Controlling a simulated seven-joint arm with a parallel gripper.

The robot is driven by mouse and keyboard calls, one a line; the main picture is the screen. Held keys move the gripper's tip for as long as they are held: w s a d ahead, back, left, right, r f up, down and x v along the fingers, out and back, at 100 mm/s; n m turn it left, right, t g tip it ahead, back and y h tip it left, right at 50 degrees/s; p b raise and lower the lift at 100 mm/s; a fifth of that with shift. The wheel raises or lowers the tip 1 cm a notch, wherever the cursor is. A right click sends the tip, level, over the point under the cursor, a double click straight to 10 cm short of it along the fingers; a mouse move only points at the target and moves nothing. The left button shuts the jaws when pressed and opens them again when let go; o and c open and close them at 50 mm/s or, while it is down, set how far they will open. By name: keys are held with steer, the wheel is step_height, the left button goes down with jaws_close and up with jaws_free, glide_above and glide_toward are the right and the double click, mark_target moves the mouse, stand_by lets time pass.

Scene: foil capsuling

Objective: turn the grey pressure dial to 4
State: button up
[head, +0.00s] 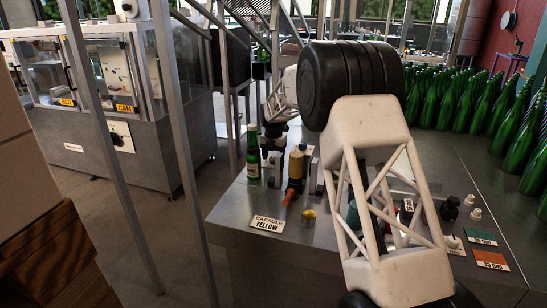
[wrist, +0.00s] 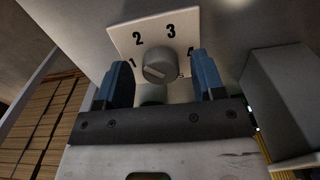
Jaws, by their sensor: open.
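The grey pressure dial (wrist: 158,66) is a round knob on a white plate (wrist: 123,36) in the wrist view. The numerals 1, 2 and 3 show clearly. The marks at the right are partly hidden by a finger. A pale line crosses the dial's face, but I cannot tell which numeral it marks. My gripper (wrist: 160,62) is open, with one blue finger on each side of the dial and a visible gap on both sides. In the head view I cannot make out the fingers or the gripped area clearly.
Many green bottles (head: 460,98) stand at the right. A grey box (wrist: 285,100) is right of my gripper in the wrist view.

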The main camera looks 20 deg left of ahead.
steer(key=shift+f, duration=0.1)
steer(key=shift+c, duration=0.4)
steer(key=c, duration=0.9)
steer(key=shift+o, duration=0.2)
steer(key=shift+m, duration=0.4)
steer(key=m, duration=1.1)
steer(key=shift+d+m, duration=0.1)
steer(key=shift+m, duration=0.2)
steer(key=o, duration=0.9)
